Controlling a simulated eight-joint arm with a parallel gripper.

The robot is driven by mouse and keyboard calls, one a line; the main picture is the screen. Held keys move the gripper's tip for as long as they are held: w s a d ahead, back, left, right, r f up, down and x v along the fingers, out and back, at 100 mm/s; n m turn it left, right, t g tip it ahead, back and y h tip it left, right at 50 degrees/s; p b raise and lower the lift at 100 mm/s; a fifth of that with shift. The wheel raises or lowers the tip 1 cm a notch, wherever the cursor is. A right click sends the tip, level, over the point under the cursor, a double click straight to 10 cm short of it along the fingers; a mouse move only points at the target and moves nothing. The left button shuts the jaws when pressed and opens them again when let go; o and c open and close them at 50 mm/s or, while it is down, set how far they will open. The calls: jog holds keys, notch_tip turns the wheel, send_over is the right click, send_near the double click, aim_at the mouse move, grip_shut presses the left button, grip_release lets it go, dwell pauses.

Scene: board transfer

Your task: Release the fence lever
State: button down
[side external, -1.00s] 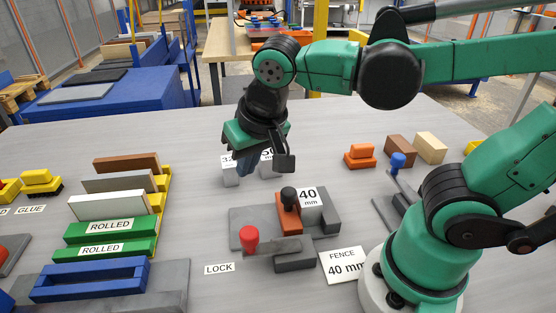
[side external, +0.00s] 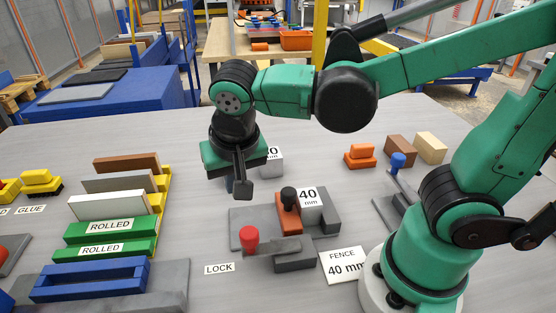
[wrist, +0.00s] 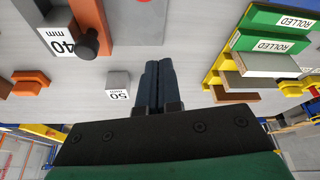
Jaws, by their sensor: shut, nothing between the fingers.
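The fence lever with a red knob (side external: 249,236) stands by the LOCK label (side external: 219,268), at the front of the grey fence fixture (side external: 240,214). The fixture carries an orange block (side external: 287,216) with a black knob (side external: 289,194) and a grey 40 mm block (side external: 309,208). My gripper (side external: 229,186) is shut and empty, pointing down behind and left of the fixture, apart from the lever. In the wrist view its fingers (wrist: 158,85) are together.
A 50 mm block (side external: 271,160) stands right beside my gripper; it also shows in the wrist view (wrist: 118,84). A rack of boards with green ROLLED pieces (side external: 110,228) is at left. A FENCE 40 mm label (side external: 344,263) lies right of the fixture. Bare table lies between rack and fixture.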

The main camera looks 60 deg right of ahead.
jog(key=x, duration=0.6)
jog(key=shift+w, duration=0.1)
jog(key=shift+f, duration=0.35)
jog(key=shift+s+a, duration=0.45)
jog(key=shift+s, duration=0.4)
jog(key=shift+s+a, duration=0.45)
jog(key=shift+s, duration=0.4)
